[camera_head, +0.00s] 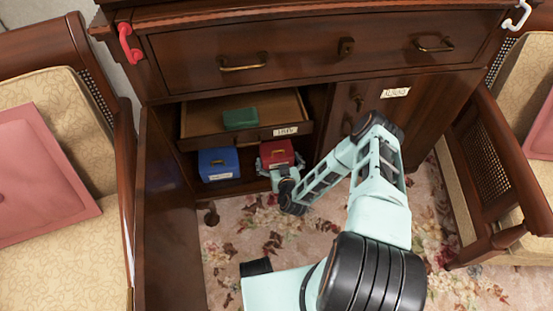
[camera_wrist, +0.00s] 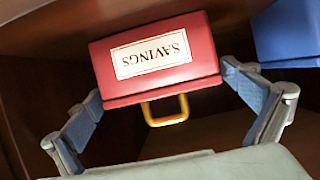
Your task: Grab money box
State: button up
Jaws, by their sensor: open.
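A red box (camera_head: 278,152) with a gold handle sits on the lower cabinet shelf, right of a blue box. In the wrist view the red box (camera_wrist: 160,80) fills the upper middle; its white label reads SAVINGS upside down. Its gold handle (camera_wrist: 166,110) points toward my palm. My gripper (camera_wrist: 160,86) is open, with one finger on either side of the red box. The left finger is close to the box's left edge and the right finger is near its right side; I cannot tell whether either touches. In the head view my gripper (camera_head: 280,168) is at the box's front, partly hidden by my wrist.
The blue box (camera_head: 219,164) stands close by on the same shelf. Above, an open drawer (camera_head: 292,131) holds a green box (camera_head: 240,119). Chairs flank the cabinet.

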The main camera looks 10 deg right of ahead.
jog(key=b+x, duration=0.1)
jog(key=x, duration=0.2)
jog(key=shift+w+f, duration=0.2)
jog(key=shift+w, duration=0.1)
jog(key=c, duration=1)
jog(key=shift+r, duration=0.1)
jog(key=shift+c, duration=0.4)
jog(key=shift+r, duration=0.15)
